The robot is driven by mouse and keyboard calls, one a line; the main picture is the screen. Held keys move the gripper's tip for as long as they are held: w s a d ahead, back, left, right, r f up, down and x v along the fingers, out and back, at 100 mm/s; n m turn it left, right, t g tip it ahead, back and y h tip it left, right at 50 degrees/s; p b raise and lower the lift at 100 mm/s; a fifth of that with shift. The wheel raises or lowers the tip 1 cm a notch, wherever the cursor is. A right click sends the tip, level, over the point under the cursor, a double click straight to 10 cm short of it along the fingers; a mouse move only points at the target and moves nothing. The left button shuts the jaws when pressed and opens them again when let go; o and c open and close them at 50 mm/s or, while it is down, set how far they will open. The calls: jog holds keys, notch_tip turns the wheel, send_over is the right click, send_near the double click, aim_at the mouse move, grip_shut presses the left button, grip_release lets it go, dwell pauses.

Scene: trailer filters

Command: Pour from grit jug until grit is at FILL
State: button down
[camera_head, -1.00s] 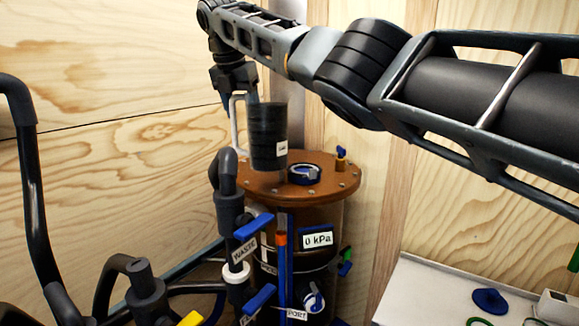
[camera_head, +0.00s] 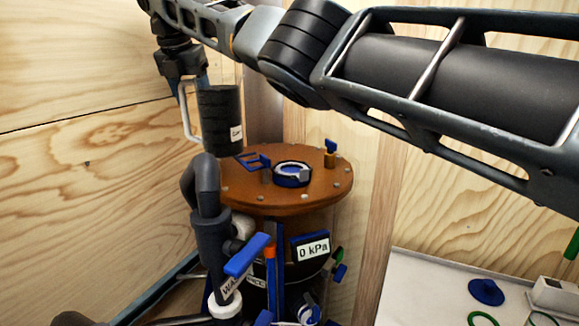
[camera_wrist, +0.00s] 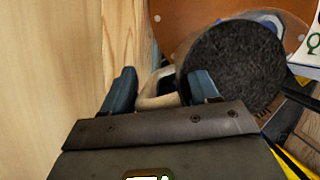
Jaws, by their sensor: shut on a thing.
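The grit jug (camera_head: 220,120) is a black ribbed cylinder with a small white label, unreadable at this size. My gripper (camera_head: 185,84) is shut on its pale handle (camera_head: 186,115) and holds it upright, left of and above the brown lid (camera_head: 325,186) of the filter vessel. In the wrist view my gripper's fingers (camera_wrist: 162,90) close about the handle. Dark grit (camera_wrist: 235,68) fills the jug's round top there. The lid carries a round blue-rimmed port (camera_head: 292,174), its cap or inside unclear. No FILL mark is readable.
A grey pipe (camera_head: 206,200) with a blue-handled valve (camera_head: 247,255) rises close below the jug. A blue square frame (camera_head: 253,161) and a small brass fitting (camera_head: 330,154) stand on the lid. Wooden walls stand close behind. A white bench (camera_head: 420,290) is at right.

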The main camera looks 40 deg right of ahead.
aim_at(210, 77)
jog(key=shift+r, duration=0.1)
jog(key=shift+s+d+r+t+y, duration=0.35)
jog(key=shift+r+t+y, duration=0.15)
jog(key=shift+r, duration=0.15)
jog(key=shift+s+d+r+t+y, duration=0.35)
jog(key=shift+r+t+y, duration=0.15)
jog(key=shift+r, duration=0.15)
jog(key=shift+s+d+m, duration=0.1)
jog(key=shift+s+m, duration=0.05)
jog(key=shift+m, duration=0.15)
jog(key=shift+s+d+r+t+y, duration=0.25)
jog(key=shift+s+d+t+y, duration=0.15)
jog(key=shift+t+y, duration=0.15)
jog(key=shift+s+d+r+t+y, duration=0.1)
jog(key=shift+s+d+t+y, duration=0.15)
jog(key=shift+s+t, duration=0.1)
jog(key=shift+d, duration=0.1)
jog(key=shift+s+d+r+m+t+y, duration=0.15)
jog(key=shift+s+d+m+t+y, duration=0.05)
jog(key=shift+s+d+t+y, duration=0.25)
jog(key=shift+s+d+r+m+t+y, duration=0.15)
jog(key=shift+s+d+m+t+y, duration=0.1)
jog(key=shift+s+d+t, duration=0.2)
dwell(1.2)
jog(key=shift+s+d+f+t, duration=0.2)
jog(key=shift+s+f+t, duration=0.1)
jog(key=shift+f, duration=0.4)
dwell(0.4)
